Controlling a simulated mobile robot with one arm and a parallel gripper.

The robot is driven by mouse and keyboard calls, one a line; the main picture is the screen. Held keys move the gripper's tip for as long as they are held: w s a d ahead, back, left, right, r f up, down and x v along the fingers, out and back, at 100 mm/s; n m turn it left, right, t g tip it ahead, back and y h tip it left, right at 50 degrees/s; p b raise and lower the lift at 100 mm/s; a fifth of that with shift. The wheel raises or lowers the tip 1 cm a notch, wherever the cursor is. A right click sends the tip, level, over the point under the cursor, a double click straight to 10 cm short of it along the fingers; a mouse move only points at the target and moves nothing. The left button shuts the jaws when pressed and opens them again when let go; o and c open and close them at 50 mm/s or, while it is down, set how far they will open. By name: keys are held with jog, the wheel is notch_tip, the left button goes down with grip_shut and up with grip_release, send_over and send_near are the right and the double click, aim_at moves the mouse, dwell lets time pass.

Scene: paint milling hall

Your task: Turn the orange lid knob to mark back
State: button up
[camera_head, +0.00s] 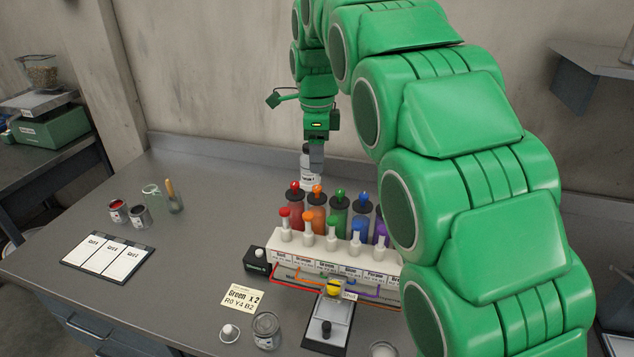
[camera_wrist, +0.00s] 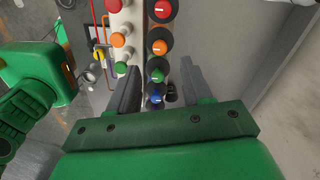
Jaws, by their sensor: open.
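The orange lid knob (camera_head: 318,190) sits on a dark round lid of a canister, in the back row between the red and green lid knobs. In the wrist view the orange knob (camera_wrist: 159,47) shows from above with a pale pointer line; the marks around it are too small to read. My gripper (camera_head: 316,160) points down above and behind the canister row and is apart from the orange knob. In the wrist view my gripper (camera_wrist: 160,68) is open, its two dark fingers on either side of the row, with the green lid knob (camera_wrist: 157,76) and blue lid knob (camera_wrist: 155,98) between them.
A red lid knob (camera_head: 294,187) stands left of the orange one. My arm hides the right end.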

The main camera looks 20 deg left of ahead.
aim_at(317, 186)
jog(key=shift+f, duration=3.75)
grip_shut()
